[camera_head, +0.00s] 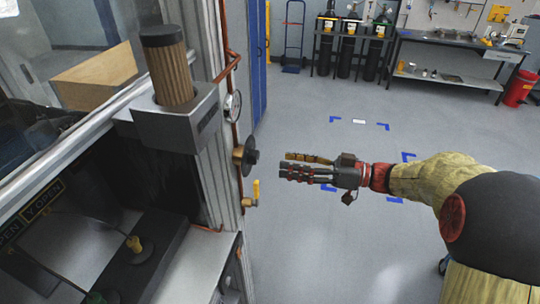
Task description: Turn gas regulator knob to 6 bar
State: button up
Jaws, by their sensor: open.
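The gas regulator knob (251,157) is a dark round knob on a brass body, fixed to a copper pipe on the side of the machine frame. A round pressure gauge (232,106) sits above it, seen nearly edge-on; its reading is too small to tell. My gripper (283,166) is open and empty, a little right of the knob, with its fingers pointing left toward it. There is a gap between the fingertips and the knob. My arm reaches in from the lower right.
A yellow-handled valve (254,190) is just below the knob. The grey machine (176,127) fills the left side. Gas cylinders (350,45) and a workbench (455,62) stand far back. The floor (330,235) around my arm is clear, with blue corner marks.

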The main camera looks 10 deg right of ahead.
aim_at(258, 158)
jog(key=a, duration=0.2)
jog(key=w+a+n, duration=0.1)
jog(key=a, duration=0.2)
jog(key=w+a+n+p, duration=0.1)
jog(key=a, duration=0.1)
jog(key=shift+w+a+r, duration=0.15)
jog(key=shift+a+r, duration=0.1)
jog(key=shift+a, duration=0.1)
jog(key=c, duration=0.4)
jog(key=c, duration=0.7)
jog(key=shift+c, duration=0.5)
